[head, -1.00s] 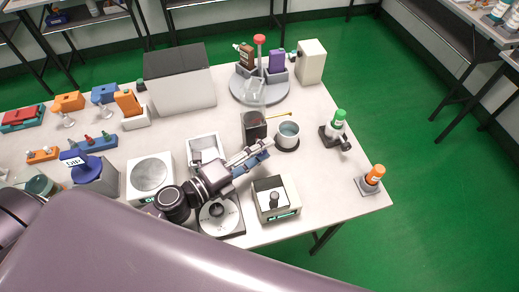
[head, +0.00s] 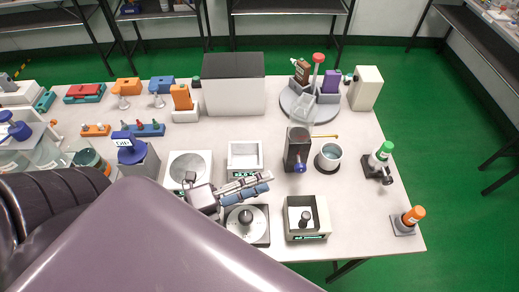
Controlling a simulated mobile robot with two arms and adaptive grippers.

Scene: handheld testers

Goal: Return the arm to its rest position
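My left gripper (head: 272,181) is above the front middle of the table, pointing right. My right gripper is not in view.
A white box device (head: 320,217) stands right of the dial device. A grey pot (head: 328,157), a green-capped bottle (head: 384,151) and an orange-capped bottle (head: 413,216) stand further right. A large white box (head: 235,97) is behind. Bare table (head: 355,215) shows at the right.

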